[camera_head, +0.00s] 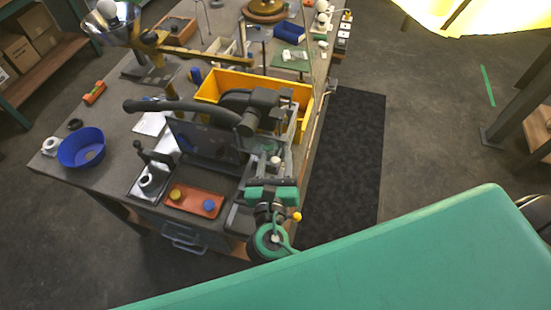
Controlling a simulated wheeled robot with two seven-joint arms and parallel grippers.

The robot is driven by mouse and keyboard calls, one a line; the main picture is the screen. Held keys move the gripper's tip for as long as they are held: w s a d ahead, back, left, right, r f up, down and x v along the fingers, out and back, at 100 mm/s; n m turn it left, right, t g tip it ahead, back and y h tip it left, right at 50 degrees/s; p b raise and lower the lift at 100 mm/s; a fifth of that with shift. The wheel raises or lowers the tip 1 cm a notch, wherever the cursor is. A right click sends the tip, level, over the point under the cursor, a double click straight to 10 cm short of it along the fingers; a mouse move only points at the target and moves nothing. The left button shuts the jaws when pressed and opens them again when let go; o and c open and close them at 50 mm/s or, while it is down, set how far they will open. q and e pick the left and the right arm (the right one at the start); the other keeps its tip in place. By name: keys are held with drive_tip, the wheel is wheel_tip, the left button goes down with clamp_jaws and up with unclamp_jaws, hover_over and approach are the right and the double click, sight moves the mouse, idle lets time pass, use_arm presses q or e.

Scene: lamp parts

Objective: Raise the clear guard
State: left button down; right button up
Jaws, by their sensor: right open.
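A dark bench machine (255,105) with a long black lever (185,105) stands at the table's near right part. A grey, see-through-looking panel (208,142) stands upright at its front left; I take it for the clear guard, but cannot be sure. My right gripper (274,167) is open at the machine's near right side, to the right of the panel. A small pale knob (275,160) shows around its fingertips; I cannot tell whether they touch it. My left gripper is not in view.
A yellow bin (212,88) stands behind the machine. An orange tray (180,203) with small yellow and blue pieces lies in front of it, and a blue bowl (70,150) at the left. A dark floor mat (345,150) lies right of the table.

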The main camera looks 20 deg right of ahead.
drive_tip(key=b+v, duration=0.3)
drive_tip(key=v, duration=1)
drive_tip(key=shift+s+b, duration=0.3)
drive_tip(key=shift+a, duration=0.1)
